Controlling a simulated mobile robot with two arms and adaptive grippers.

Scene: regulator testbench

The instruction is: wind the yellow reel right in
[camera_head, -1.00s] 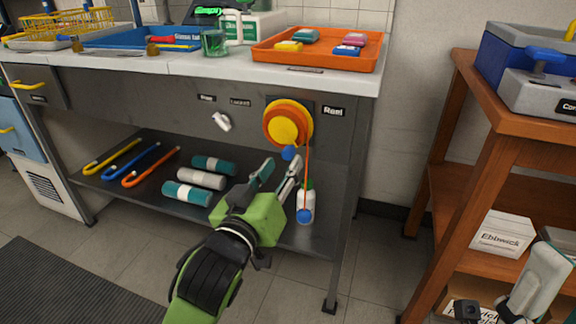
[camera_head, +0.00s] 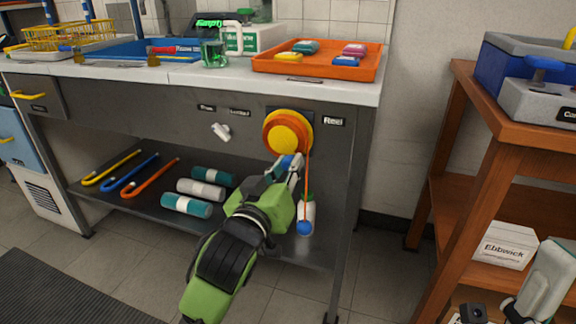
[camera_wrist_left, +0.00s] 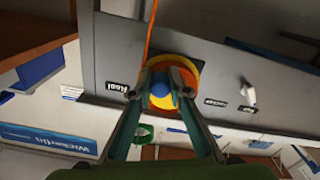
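The reel (camera_head: 287,132) is a yellow disc with an orange rim on the bench's grey front panel, beside a "Reel" label (camera_head: 333,121). It also shows in the left wrist view (camera_wrist_left: 186,70). An orange cord (camera_head: 307,180) hangs from it to a blue ball (camera_head: 304,228) low down by the shelf. A blue knob (camera_wrist_left: 158,90) stands out from the reel's face. My left gripper (camera_head: 288,167) is at the reel's lower edge. In the wrist view its fingers are apart, with the knob between their tips; contact is unclear. A pale part at the lower right may be my right arm; its fingers are unclear.
A white handle (camera_head: 221,131) sits on the panel left of the reel. The lower shelf holds hooked canes (camera_head: 130,174), rolls (camera_head: 202,188) and a white bottle (camera_head: 307,207) behind the cord. An orange tray (camera_head: 318,70) lies above. A wooden shelf unit (camera_head: 480,165) stands right.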

